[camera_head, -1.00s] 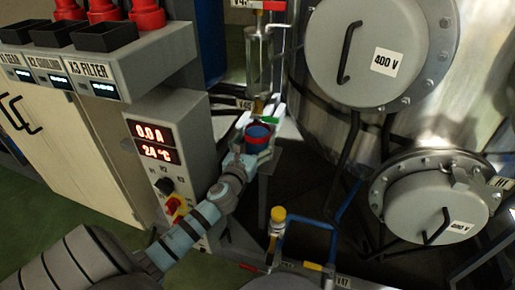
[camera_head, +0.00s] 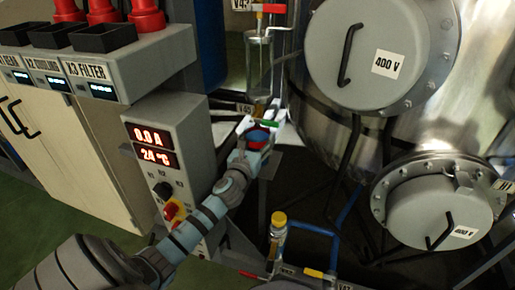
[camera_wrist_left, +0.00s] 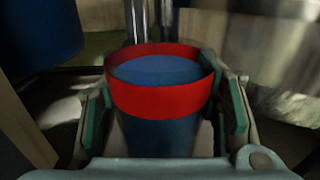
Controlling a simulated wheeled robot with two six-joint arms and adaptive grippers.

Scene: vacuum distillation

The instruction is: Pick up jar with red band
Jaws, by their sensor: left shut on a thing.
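The jar with the red band (camera_wrist_left: 160,100) fills the middle of the left wrist view. It is dark blue below the red band and looks upright, with a blue surface inside its rim. My left gripper (camera_wrist_left: 165,120) has its green-padded fingers on both sides of the jar and is shut on it. In the head view the jar (camera_head: 258,135) is small, partly hidden by my left gripper (camera_head: 254,146), below the glass cylinder with the V45 label. My right gripper is not in view.
The glass cylinder (camera_head: 258,65) with valves stands just above the jar. A control box (camera_head: 165,150) is at the left, and large steel vessels (camera_head: 385,50) are at the right. A yellow-capped fitting (camera_head: 278,218) and blue pipe are nearer, below the jar.

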